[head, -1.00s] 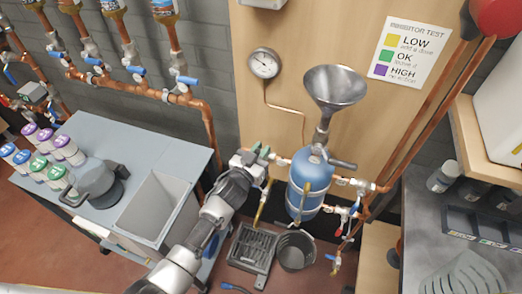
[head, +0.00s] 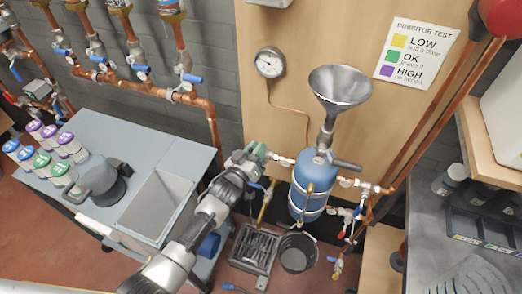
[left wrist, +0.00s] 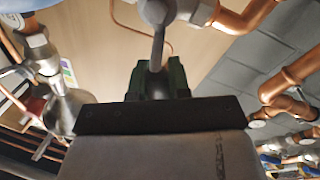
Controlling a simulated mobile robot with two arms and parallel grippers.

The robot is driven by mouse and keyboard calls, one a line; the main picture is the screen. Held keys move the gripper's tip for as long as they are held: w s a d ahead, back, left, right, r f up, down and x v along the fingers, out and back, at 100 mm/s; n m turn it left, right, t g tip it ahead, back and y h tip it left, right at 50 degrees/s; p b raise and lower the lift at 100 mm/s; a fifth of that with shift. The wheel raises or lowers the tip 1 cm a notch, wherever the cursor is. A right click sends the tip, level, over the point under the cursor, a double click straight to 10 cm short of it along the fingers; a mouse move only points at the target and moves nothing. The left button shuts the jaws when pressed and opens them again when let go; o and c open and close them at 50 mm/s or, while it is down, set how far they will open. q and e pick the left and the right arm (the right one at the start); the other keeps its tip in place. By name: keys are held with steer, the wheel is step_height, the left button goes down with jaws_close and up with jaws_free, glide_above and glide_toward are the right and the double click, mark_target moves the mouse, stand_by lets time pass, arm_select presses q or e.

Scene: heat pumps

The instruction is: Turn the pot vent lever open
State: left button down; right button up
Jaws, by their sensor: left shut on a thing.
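The blue pot (head: 313,187) stands upright against the wooden panel, with a metal funnel (head: 340,88) above it. My left gripper (head: 262,152) is at the pipework just left of the pot's upper part. In the left wrist view, its green fingers (left wrist: 159,75) are closed around a grey metal lever (left wrist: 158,45), which runs up to a round dark hub. In the head view the gripper covers this lever, so its angle is hard to tell. My right gripper is in neither view.
A pressure gauge (head: 269,63) is on the panel above my left gripper. A dark bucket (head: 298,252) and a drain grate (head: 254,248) are below. A grey cart (head: 125,150) with several capped bottles is at left. Copper pipes run close by.

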arm_select(q)
steer(key=shift+w+a+f+n+t+b, duration=0.1)
steer(key=shift+a+f+n+t+b, duration=0.15)
steer(key=shift+n, duration=0.4)
steer(key=shift+w+a+f+n+t+b, duration=0.1)
steer(key=shift+a+n+b, duration=0.2)
steer(key=shift+n, duration=0.35)
steer(key=shift+a, duration=0.1)
steer(key=c, duration=1.1)
jaws_free()
steer(key=b+v, duration=0.1)
steer(key=v, duration=0.9)
steer(key=shift+s+a, duration=0.2)
steer(key=shift+s, duration=0.2)
